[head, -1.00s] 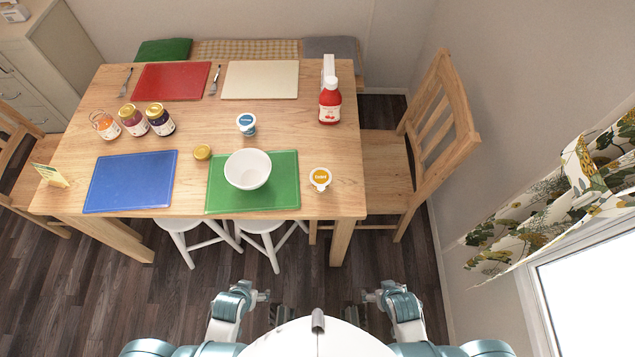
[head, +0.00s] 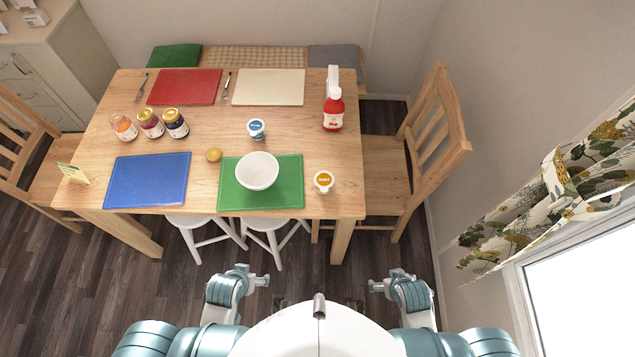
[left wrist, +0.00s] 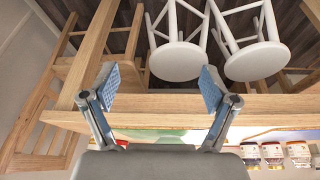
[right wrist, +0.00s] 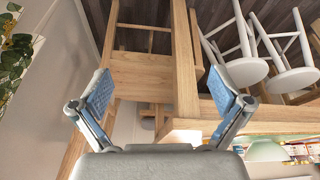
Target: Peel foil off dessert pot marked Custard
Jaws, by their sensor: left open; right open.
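A small white dessert pot with a yellow-orange lid label (head: 323,181) stands on the table's near right, just right of the green mat; its lettering is too small to read surely. A similar pot with a blue label (head: 256,129) stands farther back, near the table's middle. Both lids appear to be on. My left gripper (head: 258,276) is open and empty in front of the table's near edge; its spread fingers show in the left wrist view (left wrist: 158,84). My right gripper (head: 378,284) is also open and empty, short of the table; it shows in the right wrist view (right wrist: 160,88).
A white bowl (head: 257,171) stands on the green mat (head: 293,198). Two white stools (head: 265,223) sit under the near edge; a wooden chair (head: 425,150) stands right.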

